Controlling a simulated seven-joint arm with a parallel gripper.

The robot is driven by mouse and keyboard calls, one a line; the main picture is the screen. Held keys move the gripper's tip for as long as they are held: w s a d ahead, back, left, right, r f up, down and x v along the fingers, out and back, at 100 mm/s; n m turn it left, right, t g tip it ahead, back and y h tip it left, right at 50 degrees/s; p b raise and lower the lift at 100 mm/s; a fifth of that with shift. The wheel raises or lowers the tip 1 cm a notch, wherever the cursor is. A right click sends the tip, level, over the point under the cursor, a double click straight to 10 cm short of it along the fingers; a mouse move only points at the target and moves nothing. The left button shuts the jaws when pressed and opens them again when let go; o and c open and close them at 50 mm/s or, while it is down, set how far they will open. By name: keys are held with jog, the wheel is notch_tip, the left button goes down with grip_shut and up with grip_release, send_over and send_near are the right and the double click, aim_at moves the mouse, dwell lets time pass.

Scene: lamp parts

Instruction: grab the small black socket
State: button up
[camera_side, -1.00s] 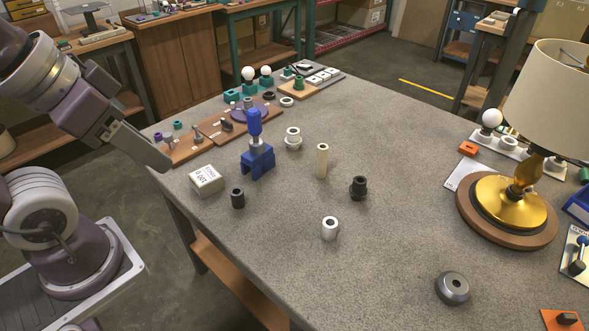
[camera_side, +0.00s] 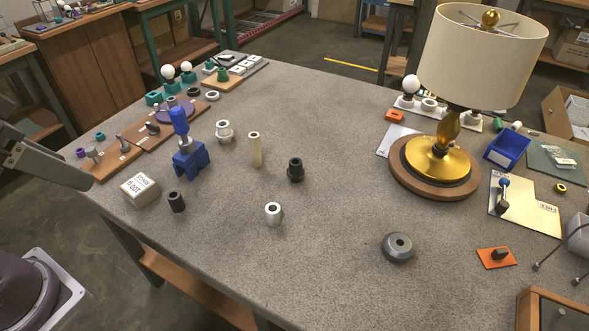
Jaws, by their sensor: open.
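Two small black parts stand upright on the grey table. One is a plain short black cylinder (camera_side: 176,201) with an open top, just right of the white labelled box. The other is a stepped black piece (camera_side: 295,170) with a wider collar, near the table's middle. I cannot tell for sure which is the socket. My gripper (camera_side: 82,181) is at the left edge of the view, above the table's left edge. It is open, seen side-on, with nothing visible in it, and is left of and apart from both black parts.
A white box (camera_side: 140,189), a blue stand (camera_side: 191,160), a cream tube (camera_side: 255,149), a white ring piece (camera_side: 224,131) and a silver cylinder (camera_side: 273,213) stand around the black parts. A lamp (camera_side: 437,165) is at right. A grey disc (camera_side: 398,247) lies at front. Open table lies between.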

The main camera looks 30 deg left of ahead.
jog(key=w+f+t, duration=0.1)
jog(key=w+t, duration=0.1)
jog(key=w, duration=1.3)
jog(key=m+t+h, duration=0.2)
jog(key=m+t, duration=0.1)
send_over(291, 168)
jog(key=s+a, duration=0.4)
jog(key=s, duration=0.1)
notch_tip(291, 168, down, 15)
jog(key=d+f, duration=0.1)
jog(key=f, duration=0.2)
jog(key=d+f+t+h, duration=0.1)
jog(key=f, duration=0.2)
jog(key=d+f+t+h, duration=0.1)
jog(key=f, duration=0.2)
jog(key=shift+w+d+f, duration=0.1)
jog(key=shift+d, duration=0.15)
jog(key=x, duration=0.4)
jog(key=a+x, duration=0.1)
jog(key=x, duration=0.2)
jog(key=shift+f, duration=0.15)
grip_shut()
